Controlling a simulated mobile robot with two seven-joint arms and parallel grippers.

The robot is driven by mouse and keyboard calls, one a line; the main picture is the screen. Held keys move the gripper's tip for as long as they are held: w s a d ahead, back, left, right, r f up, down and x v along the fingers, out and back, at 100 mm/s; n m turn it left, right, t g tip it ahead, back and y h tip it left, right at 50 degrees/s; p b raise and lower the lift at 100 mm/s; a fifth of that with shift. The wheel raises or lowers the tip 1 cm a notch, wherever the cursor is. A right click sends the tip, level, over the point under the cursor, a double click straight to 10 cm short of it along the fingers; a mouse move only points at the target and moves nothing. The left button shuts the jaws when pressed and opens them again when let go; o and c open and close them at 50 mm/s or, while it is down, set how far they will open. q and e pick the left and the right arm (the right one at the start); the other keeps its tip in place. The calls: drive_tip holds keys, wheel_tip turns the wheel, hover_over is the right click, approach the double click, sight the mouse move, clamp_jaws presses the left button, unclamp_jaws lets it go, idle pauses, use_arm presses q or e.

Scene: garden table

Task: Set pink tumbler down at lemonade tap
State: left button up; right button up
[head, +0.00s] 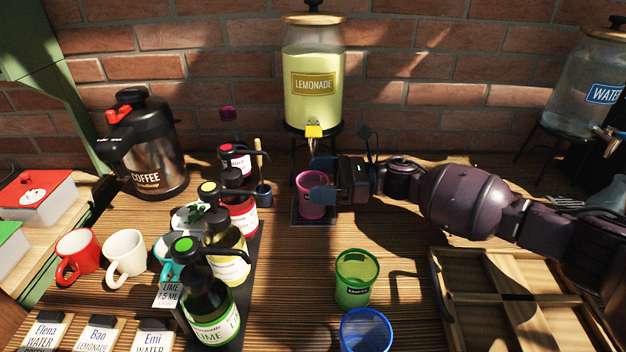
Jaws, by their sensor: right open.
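The pink tumbler (310,198) stands upright on the dark drip mat (315,221) below the lemonade tap (312,142). The tap, with a yellow handle, is on the glass lemonade dispenser (313,108) against the brick wall. My right gripper (321,180) comes in from the right. Its blue fingertips are open, at the tumbler's rim, one at the far side and one at the near side. Whether they touch the tumbler I cannot tell. My left gripper is not in view.
Pump bottles (212,312) stand left of the mat. A green tumbler (353,280) and a blue tumbler (366,333) stand in front. A wooden divided crate (441,283) is at the right. A coffee urn (153,150) stands back left, a water dispenser (584,93) back right.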

drive_tip(key=d, duration=1)
drive_tip(key=shift+d+f+b, duration=0.1)
drive_tip(key=shift+d+b, duration=0.15)
drive_tip(key=shift+b, duration=0.1)
